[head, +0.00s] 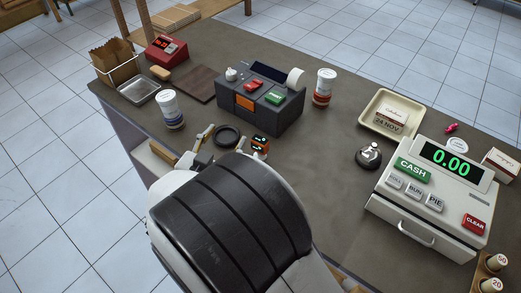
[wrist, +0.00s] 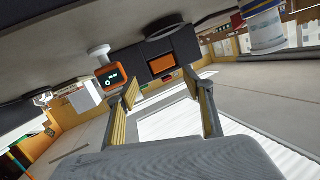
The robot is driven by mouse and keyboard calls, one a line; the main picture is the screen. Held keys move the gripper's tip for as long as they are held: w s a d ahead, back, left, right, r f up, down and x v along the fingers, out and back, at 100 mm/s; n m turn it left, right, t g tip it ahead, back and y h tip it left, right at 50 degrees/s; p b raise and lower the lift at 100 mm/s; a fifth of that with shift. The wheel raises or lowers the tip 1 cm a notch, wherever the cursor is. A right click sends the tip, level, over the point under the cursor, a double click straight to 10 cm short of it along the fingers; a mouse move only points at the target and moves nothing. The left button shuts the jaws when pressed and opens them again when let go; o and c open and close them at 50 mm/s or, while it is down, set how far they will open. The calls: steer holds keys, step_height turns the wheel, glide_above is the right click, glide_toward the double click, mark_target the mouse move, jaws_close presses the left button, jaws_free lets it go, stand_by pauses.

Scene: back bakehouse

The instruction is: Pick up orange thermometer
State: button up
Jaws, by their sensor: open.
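The orange thermometer (head: 260,146) stands on the counter just beyond my arm in the head view; its lower part is hidden behind the arm. Its dark display has light marks. In the wrist view the thermometer (wrist: 110,77) shows at upper left, beside and beyond the left finger's tip, not between the fingers. My gripper (wrist: 167,96) is open, with two yellow-padded fingers spread wide and nothing between them. In the head view my gripper (head: 197,148) is at the counter's near edge, left of the thermometer. I cannot tell whether a finger touches it.
A black ring (head: 227,137) lies close by the gripper and thermometer. A dark receipt printer (head: 262,112) stands behind them. A blue-and-white jar (head: 169,110) is to the left, and a red-and-white jar (head: 323,88) and cash register (head: 428,205) to the right.

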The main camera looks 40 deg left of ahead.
mark_target(260, 145)
steer(key=d+f+t+h, duration=0.2)
steer(key=d, duration=0.1)
steer(key=s+d+f+m+t+h, duration=0.1)
steer(key=d, duration=0.1)
steer(key=shift+d+f, duration=0.15)
steer(key=shift+d, duration=0.05)
steer(key=shift+s+d+f+t+h, duration=0.1)
steer(key=shift+d+t+h, duration=0.2)
steer(key=shift+d+h, duration=0.25)
steer(key=shift+w+a, duration=0.1)
steer(key=shift+w, duration=1.2)
steer(key=shift+w, duration=0.1)
steer(key=shift+w, duration=2.5)
steer(key=c, duration=1.2)
